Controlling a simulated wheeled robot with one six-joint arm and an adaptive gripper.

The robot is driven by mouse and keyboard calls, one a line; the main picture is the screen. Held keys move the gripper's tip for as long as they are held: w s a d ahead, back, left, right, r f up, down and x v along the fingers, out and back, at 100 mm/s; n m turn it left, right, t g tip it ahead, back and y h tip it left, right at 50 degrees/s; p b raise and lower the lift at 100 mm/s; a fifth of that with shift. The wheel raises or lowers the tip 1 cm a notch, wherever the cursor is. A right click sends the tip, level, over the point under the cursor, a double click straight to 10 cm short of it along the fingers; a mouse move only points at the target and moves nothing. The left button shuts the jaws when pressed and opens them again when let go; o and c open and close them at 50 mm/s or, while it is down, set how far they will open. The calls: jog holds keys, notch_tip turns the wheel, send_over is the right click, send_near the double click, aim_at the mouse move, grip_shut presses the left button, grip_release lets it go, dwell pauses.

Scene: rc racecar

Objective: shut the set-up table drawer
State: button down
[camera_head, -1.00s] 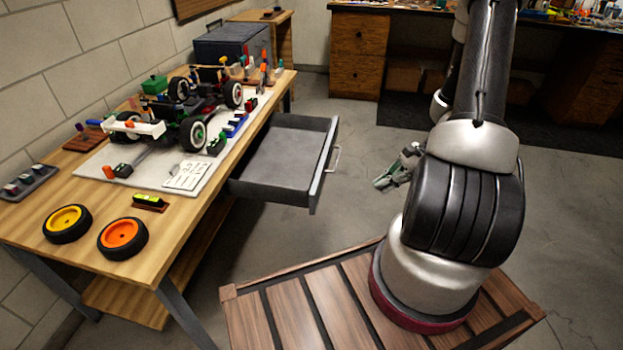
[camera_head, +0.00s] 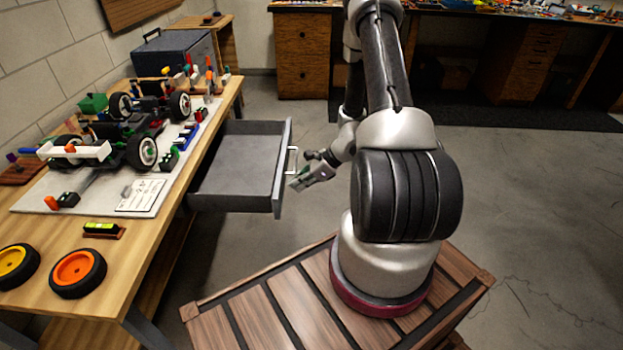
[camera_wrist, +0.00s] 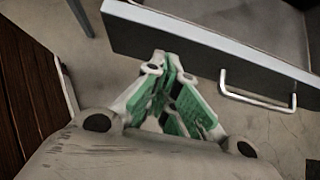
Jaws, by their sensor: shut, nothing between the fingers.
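The set-up table (camera_head: 165,262) stands on the left, and its grey drawer (camera_head: 236,172) is pulled far out to the right and looks empty. The drawer's silver handle (camera_head: 292,161) is on its front panel; it also shows in the wrist view (camera_wrist: 258,97). My gripper (camera_head: 298,184) is shut and empty, just right of the drawer front near the handle. In the wrist view my gripper's green-padded fingers (camera_wrist: 180,75) point at the drawer front (camera_wrist: 205,48), left of the handle. I cannot tell whether the fingertips touch the panel.
A workbench (camera_head: 302,55) is at the back.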

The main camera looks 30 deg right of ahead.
jog(key=shift+w+a, duration=0.55)
jog(key=shift+a, duration=0.25)
jog(key=shift+a, duration=0.1)
jog(key=w+a, duration=0.5)
jog(key=a, duration=0.2)
jog(key=w+a, duration=0.4)
jog(key=a, duration=0.3)
jog(key=w+a, duration=0.5)
jog(key=a, duration=0.2)
jog(key=shift+w+a, duration=0.25)
jog(key=shift+w, duration=0.1)
jog(key=shift+d, duration=0.1)
